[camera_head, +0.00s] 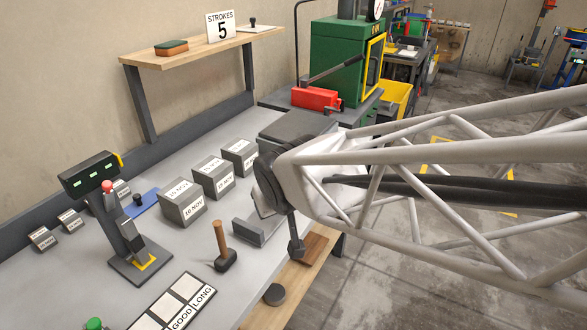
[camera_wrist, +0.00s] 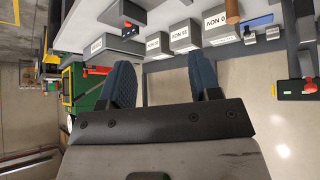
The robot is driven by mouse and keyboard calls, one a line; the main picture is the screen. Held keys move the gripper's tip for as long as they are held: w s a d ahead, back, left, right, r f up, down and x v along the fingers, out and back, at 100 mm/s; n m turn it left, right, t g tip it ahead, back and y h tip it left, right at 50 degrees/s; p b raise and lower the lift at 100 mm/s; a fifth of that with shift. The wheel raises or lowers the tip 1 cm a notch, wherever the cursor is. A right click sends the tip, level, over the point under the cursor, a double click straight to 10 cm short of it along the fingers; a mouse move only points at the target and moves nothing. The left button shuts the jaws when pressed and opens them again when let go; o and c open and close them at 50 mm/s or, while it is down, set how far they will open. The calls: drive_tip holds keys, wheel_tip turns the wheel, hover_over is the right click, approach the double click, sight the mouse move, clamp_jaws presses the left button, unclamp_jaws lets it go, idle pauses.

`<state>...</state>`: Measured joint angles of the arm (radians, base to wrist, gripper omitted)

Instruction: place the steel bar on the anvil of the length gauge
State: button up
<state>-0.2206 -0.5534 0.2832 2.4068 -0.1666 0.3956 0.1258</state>
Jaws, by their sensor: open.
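A grey upright device with a display showing green marks and a red knob (camera_head: 124,232), which looks like the length gauge, stands on the left of the bench. Its foot (camera_head: 147,262) has a yellow-edged patch; I cannot tell for sure which part is the anvil. It shows at the right edge of the wrist view (camera_wrist: 296,88). I cannot pick out the steel bar with certainty in either view. My gripper (camera_head: 296,248) is over the bench's front edge, right of the hammer. In the wrist view its two blue-padded fingers (camera_wrist: 163,88) are apart with nothing between them.
Labelled concrete cubes (camera_head: 181,203) stand in a row behind a wooden-handled hammer (camera_head: 225,250). A grey angled piece (camera_head: 250,232) lies near my gripper. A GOOD/LONG board (camera_head: 172,304) lies at the front. A green press (camera_head: 340,62) and red pump (camera_head: 315,97) stand at the back.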

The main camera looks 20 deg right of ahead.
drive_tip(key=s+d+r+m+g, duration=0.2)
drive_tip(key=s+d+g, duration=0.2)
drive_tip(key=s+d, duration=0.4)
drive_tip(key=s, duration=0.5)
drive_tip(key=shift+d+r+m+h, duration=0.35)
drive_tip(key=shift+d+m+h, duration=0.05)
